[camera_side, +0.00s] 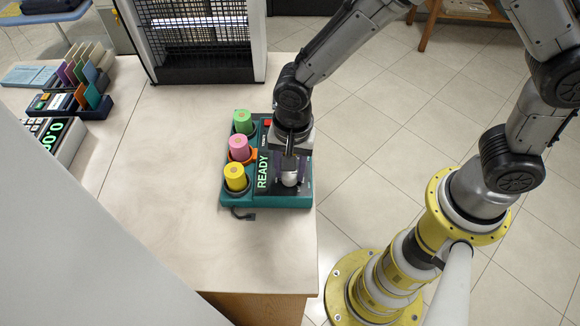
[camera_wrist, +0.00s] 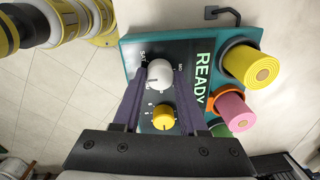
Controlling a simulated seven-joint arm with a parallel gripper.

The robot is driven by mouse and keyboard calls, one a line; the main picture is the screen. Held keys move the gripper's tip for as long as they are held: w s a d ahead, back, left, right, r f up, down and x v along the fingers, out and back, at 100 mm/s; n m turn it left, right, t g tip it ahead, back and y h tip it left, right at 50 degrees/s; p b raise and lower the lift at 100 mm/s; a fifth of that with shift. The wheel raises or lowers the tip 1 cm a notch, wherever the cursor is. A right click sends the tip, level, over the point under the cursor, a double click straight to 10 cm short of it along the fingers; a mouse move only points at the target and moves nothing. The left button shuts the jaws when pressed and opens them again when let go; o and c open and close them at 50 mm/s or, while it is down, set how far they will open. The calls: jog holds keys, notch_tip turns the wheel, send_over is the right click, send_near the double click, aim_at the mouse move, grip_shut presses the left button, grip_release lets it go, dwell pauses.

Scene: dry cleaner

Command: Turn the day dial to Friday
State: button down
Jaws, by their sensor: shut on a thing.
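The teal device (camera_side: 232,197) stands on the counter near its right edge, with a lit READY display (camera_side: 262,170). A white round dial (camera_wrist: 160,75) sits on its panel, with partly readable day letters around it. The letters for Friday are not legible. A dark pointer mark shows on the dial, but I cannot tell which day it meets. My gripper (camera_wrist: 160,92) is shut on the white dial, one finger on each side. In the side view my gripper (camera_side: 289,164) comes down from above and partly hides the dial (camera_side: 290,179).
A smaller yellow knob (camera_wrist: 163,117) lies between my fingers, close to the white dial. Green (camera_side: 242,121), pink (camera_side: 239,147) and yellow (camera_side: 236,177) rolls stand in holders along the device's left side.

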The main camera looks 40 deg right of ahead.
aim_at(292, 173)
jog(key=shift+r, duration=0.1)
dwell(0.4)
jog(key=shift+c, duration=2.2)
grip_release()
notch_tip(292, 173, up, 14)
jog(key=shift+s, duration=0.15)
jog(key=shift+d, duration=0.2)
